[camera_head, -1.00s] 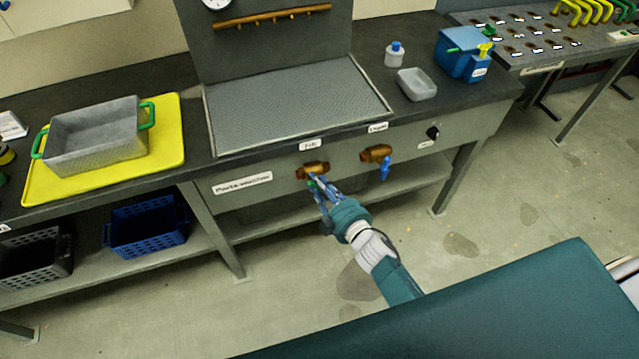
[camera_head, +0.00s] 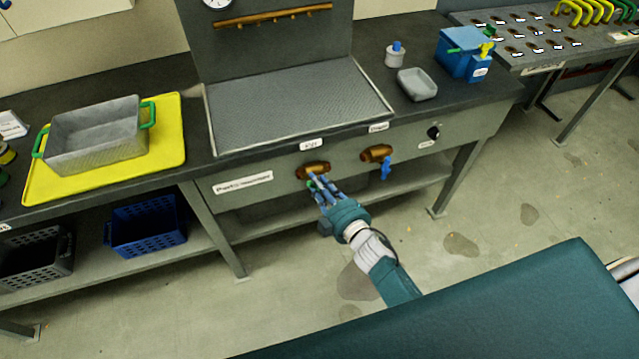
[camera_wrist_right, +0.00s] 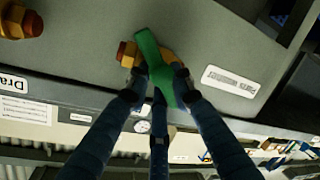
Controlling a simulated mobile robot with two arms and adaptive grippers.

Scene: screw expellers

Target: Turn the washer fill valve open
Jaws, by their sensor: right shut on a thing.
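The washer fill valve (camera_head: 313,169) is the left of two brass valves on the washer's front panel, under a small label that reads Fill. Its green handle (camera_wrist_right: 158,70) shows large in the right wrist view, tilted across the brass body (camera_wrist_right: 126,52). My right gripper (camera_head: 318,187) is at the fill valve in the head view. In the right wrist view its fingers (camera_wrist_right: 160,98) are shut on the green handle, on both sides of its lower part. In the head view the fingers hide most of the handle. My left gripper is not in view.
The drain valve (camera_head: 376,153), with a blue handle (camera_head: 386,168), sits just right of the fill valve. A black knob (camera_head: 433,132) is farther right. The washer's grated top (camera_head: 290,100) is clear. A grey basket (camera_head: 95,137) stands on a yellow tray (camera_head: 172,150) at left.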

